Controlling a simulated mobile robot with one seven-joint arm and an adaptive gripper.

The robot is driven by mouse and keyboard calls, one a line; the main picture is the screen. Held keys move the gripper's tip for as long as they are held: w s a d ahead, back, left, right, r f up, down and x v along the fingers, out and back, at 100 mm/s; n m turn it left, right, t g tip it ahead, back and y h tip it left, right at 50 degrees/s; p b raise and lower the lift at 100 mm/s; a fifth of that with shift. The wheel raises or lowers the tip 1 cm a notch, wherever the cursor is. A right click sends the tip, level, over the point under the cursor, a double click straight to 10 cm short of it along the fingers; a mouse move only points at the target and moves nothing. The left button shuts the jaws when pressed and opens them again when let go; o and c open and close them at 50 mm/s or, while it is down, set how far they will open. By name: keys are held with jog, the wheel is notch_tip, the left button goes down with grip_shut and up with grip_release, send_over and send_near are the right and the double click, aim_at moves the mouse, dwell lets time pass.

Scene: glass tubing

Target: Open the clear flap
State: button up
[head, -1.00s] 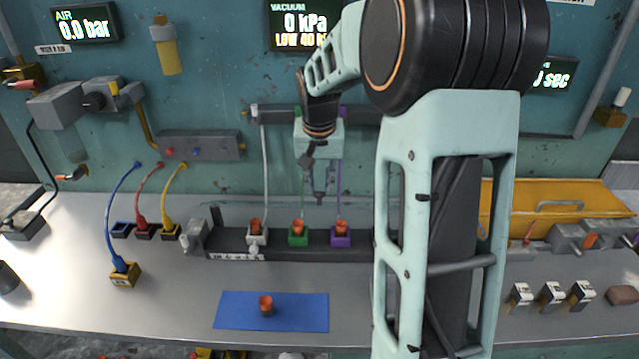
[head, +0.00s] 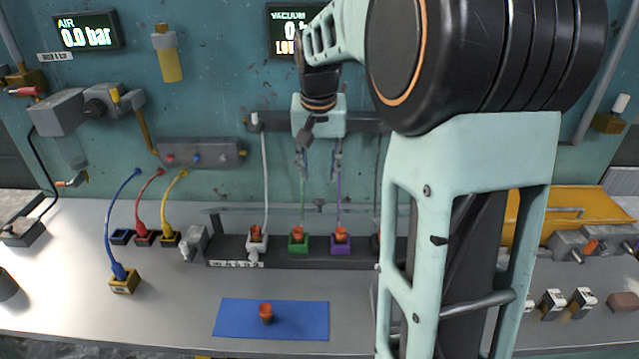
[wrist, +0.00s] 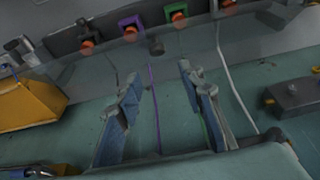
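The clear flap (head: 285,212) is a faint see-through panel above the dark rack, with a small dark knob (head: 319,204) near its middle. In the wrist view, the flap (wrist: 250,62) crosses the upper picture and its knob (wrist: 155,46) lies just beyond my fingertips. My gripper (head: 320,168) is above the knob, apart from it. The wrist view shows my gripper (wrist: 158,77) open, with nothing between its two fingers. I cannot tell the flap's exact angle.
The dark rack (head: 225,250) holds white, green and purple sockets with orange tops; a white tube and thin cables hang behind. A blue mat (head: 230,318) with an orange-topped piece lies in front. A yellow box (head: 590,205) stands at right.

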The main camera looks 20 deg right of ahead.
jog(key=shift+v, duration=2.3)
